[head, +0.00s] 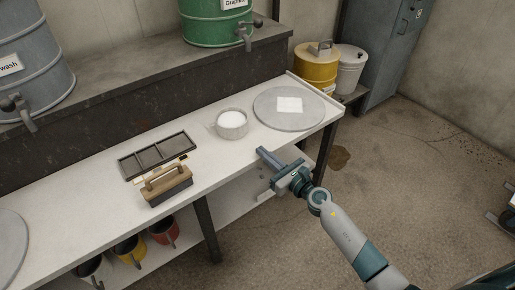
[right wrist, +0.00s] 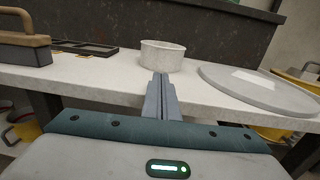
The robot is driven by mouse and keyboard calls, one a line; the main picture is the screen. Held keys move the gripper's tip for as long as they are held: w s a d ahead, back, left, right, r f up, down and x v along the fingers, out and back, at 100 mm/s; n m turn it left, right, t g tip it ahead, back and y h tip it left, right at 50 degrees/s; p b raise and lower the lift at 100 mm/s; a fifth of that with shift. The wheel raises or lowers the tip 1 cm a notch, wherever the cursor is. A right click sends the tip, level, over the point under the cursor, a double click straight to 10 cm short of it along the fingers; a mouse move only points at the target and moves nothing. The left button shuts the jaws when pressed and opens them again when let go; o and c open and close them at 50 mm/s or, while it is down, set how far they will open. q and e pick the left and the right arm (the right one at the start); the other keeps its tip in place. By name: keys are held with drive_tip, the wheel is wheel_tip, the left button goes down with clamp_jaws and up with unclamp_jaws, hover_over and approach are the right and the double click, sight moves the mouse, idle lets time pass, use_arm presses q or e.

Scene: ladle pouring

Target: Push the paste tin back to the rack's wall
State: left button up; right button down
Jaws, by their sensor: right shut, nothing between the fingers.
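The paste tin, a round pale grey tin (head: 231,127) with white contents, stands upright on the white bench, with a strip of bare bench between it and the rack's dark front wall (head: 150,121). It also shows in the right wrist view (right wrist: 162,59), straight ahead of the fingers. My right gripper (head: 261,150) is shut and empty at the bench's front edge, in front of the tin and to its right. In the right wrist view its fingertips (right wrist: 161,77) overlap the tin's lower edge; contact is not clear. My left gripper is not in view.
A round grey plate (head: 262,116) with a white card lies right of the tin. A dark compartment tray (head: 140,162) and a wood-handled block (head: 169,188) lie to its left. Drums, one a green drum (head: 200,32), stand on the rack above.

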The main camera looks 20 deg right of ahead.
drive_tip(key=shift+v, duration=2.45)
